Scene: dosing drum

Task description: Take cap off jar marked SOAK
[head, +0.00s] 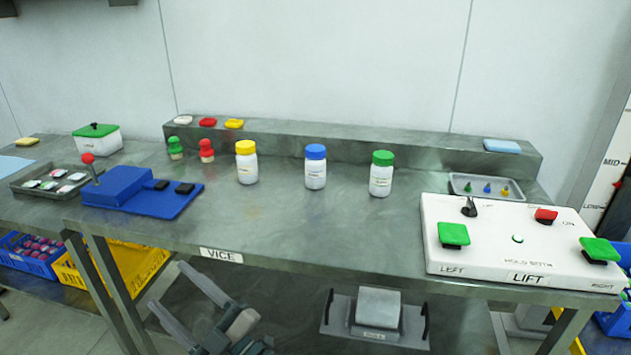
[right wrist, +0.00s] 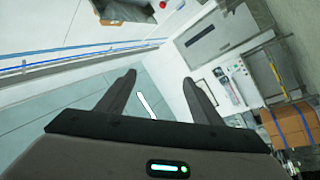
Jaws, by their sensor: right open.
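Three white jars stand upright on the steel bench in the head view: a yellow-capped jar (head: 247,170), a blue-capped jar (head: 315,175) and a green-capped jar (head: 380,181). Each cap sits on its jar. The labels are too small to read, so I cannot tell which jar is marked SOAK. My right gripper (head: 168,284) is low at the front, below the bench edge and well away from the jars. In the right wrist view the same gripper (right wrist: 158,77) is open with nothing between its fingers; no jar shows there. My left gripper is not in view.
A white LIFT control box (head: 480,270) with green pads stands at the bench's right. Red and green stoppered items (head: 206,150) stand left of the jars. A raised ledge (head: 350,142) runs behind. Bench before the jars is clear.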

